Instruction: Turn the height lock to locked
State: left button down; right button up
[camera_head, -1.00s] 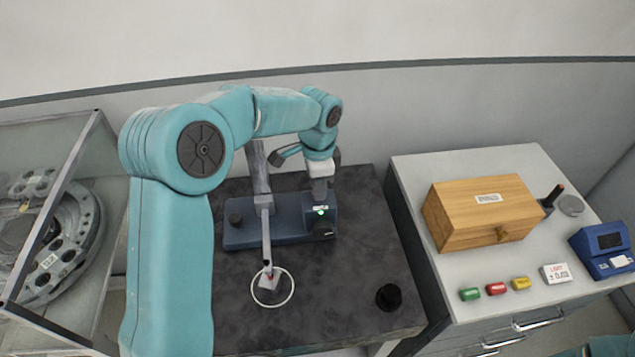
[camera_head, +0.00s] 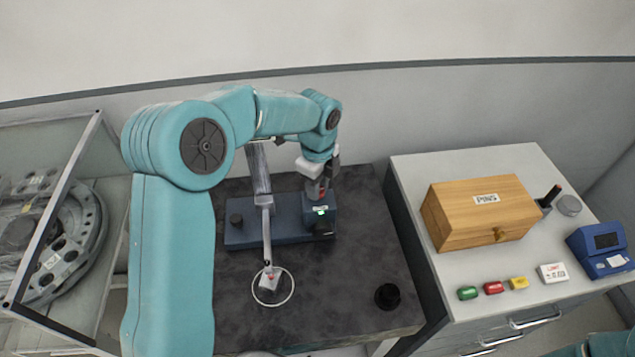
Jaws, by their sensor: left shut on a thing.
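A dark blue measuring stand (camera_head: 270,232) sits on the dark stone table, with a grey upright column and an arm (camera_head: 266,235) reaching forward to a small tip. At its right end is a raised block with a lit green mark (camera_head: 320,211). My left gripper (camera_head: 319,186) points down onto the top of this block and is shut on a small part there, with a bit of red showing beside the fingers. The held part, likely the height lock, is mostly hidden by the fingers. My right gripper is not in view.
A white ring (camera_head: 273,302) circles the stand's tip. A black round knob-like piece (camera_head: 388,296) lies at the table's right. The right cabinet holds a wooden box (camera_head: 458,225), coloured blocks (camera_head: 493,288) and a blue device (camera_head: 603,250). A glass-sided case (camera_head: 55,285) stands left.

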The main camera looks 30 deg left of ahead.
pick_arm(q)
jog(key=shift+s+d+f+m, duration=0.15)
jog(key=shift+s+f+m, duration=0.1)
jog(key=shift+m, duration=0.15)
jog(key=c, duration=1)
grip_release()
jog(key=shift+o, duration=0.9)
jog(key=shift+w+r, duration=0.1)
jog(key=shift+r, duration=0.05)
